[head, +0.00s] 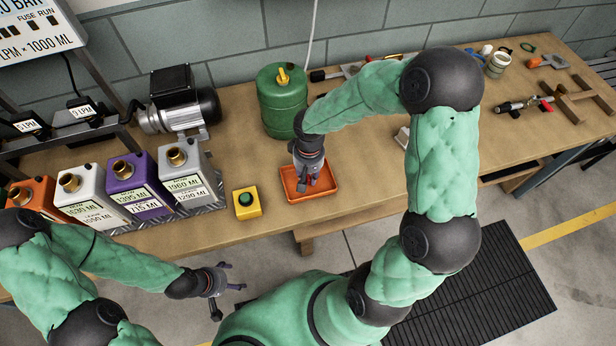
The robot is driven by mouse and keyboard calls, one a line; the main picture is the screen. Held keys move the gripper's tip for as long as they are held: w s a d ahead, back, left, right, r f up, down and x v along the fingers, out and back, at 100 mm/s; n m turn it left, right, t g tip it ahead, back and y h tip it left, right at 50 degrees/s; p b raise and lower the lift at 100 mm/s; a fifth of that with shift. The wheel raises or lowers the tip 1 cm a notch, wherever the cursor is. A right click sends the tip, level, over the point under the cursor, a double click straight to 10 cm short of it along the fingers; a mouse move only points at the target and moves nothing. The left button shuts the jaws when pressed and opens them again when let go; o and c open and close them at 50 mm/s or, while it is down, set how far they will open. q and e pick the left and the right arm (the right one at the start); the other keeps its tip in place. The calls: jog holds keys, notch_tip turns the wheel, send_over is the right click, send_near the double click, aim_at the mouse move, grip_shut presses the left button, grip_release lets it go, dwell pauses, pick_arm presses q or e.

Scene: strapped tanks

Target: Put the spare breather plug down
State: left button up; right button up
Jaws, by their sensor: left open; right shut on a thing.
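My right gripper (305,183) points down over the orange tray (323,194) on the front part of the bench. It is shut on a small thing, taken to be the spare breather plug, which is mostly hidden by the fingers. I cannot tell whether the plug touches the tray floor. My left gripper (228,290) is open and empty, in front of the bench edge and below the tanks.
A yellow box with a green button (247,204) stands just left of the tray. A green canister (282,103) stands behind it. Grey (187,172), purple (136,187) and other tanks line the left. Tools and a wooden stand (582,101) lie at the right.

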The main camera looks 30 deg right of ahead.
jog(key=shift+f, duration=0.15)
jog(key=o, duration=1)
jog(key=shift+c, duration=0.2)
jog(key=shift+r, duration=0.3)
notch_tip(320, 180, up, 12)
jog(key=p, duration=0.4)
jog(key=shift+f+p, duration=0.15)
jog(key=shift+p, duration=0.15)
jog(key=shift+d, duration=0.15)
